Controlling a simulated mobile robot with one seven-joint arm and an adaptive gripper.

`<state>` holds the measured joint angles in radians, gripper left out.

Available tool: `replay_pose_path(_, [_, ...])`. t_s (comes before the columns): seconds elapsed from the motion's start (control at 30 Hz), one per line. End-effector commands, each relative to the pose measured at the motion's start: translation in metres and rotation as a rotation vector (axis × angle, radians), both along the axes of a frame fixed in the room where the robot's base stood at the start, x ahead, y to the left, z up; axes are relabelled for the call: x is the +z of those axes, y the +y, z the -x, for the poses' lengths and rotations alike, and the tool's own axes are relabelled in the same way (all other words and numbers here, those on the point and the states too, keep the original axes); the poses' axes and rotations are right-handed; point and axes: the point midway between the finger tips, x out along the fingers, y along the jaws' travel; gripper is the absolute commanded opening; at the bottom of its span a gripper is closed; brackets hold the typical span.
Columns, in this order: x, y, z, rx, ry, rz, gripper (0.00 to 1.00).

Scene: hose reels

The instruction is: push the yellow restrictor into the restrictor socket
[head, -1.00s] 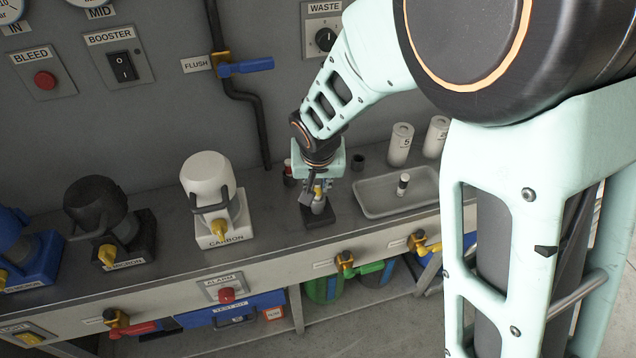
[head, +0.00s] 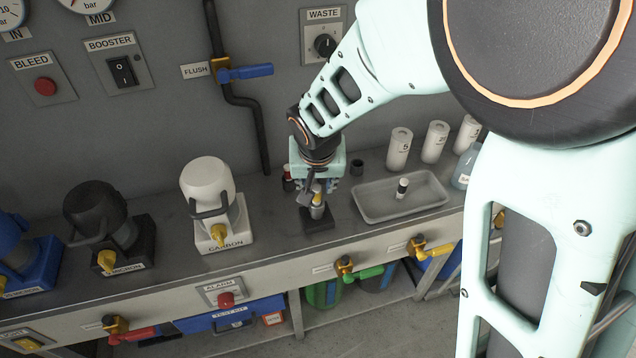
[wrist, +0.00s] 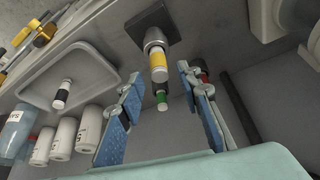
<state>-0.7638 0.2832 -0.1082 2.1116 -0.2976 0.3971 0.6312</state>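The yellow restrictor (wrist: 158,62), a small cylinder with a yellow band and pale ends, stands upright at the metal restrictor socket (wrist: 153,38) on a black base. It looks lined up with the socket; how deep it sits I cannot tell. In the head view the restrictor (head: 316,194) shows under my wrist, above the socket's black base (head: 318,222). My gripper (wrist: 160,76) is open, with one blue-padded finger on each side of the restrictor and visible gaps to both. In the head view my gripper (head: 318,188) hangs over the socket, its fingers partly hidden.
A grey tray (head: 374,212) holding a black-and-white cylinder (head: 402,188) lies right of the socket. The white carbon housing (head: 207,178) stands left. A green-banded piece (wrist: 162,98) and a red piece (wrist: 201,76) are near the fingers. White canisters (head: 399,148) stand behind the tray.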

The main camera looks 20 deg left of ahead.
Motion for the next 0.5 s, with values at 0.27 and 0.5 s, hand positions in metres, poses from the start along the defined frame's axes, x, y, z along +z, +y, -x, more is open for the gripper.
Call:
replay_pose_path(0.27, [0.053, -0.006, 0.020, 0.002, -0.002, -0.002, 0.32])
replay_pose_path(0.5, [0.081, -0.009, 0.032, 0.000, -0.002, -0.001, 0.32])
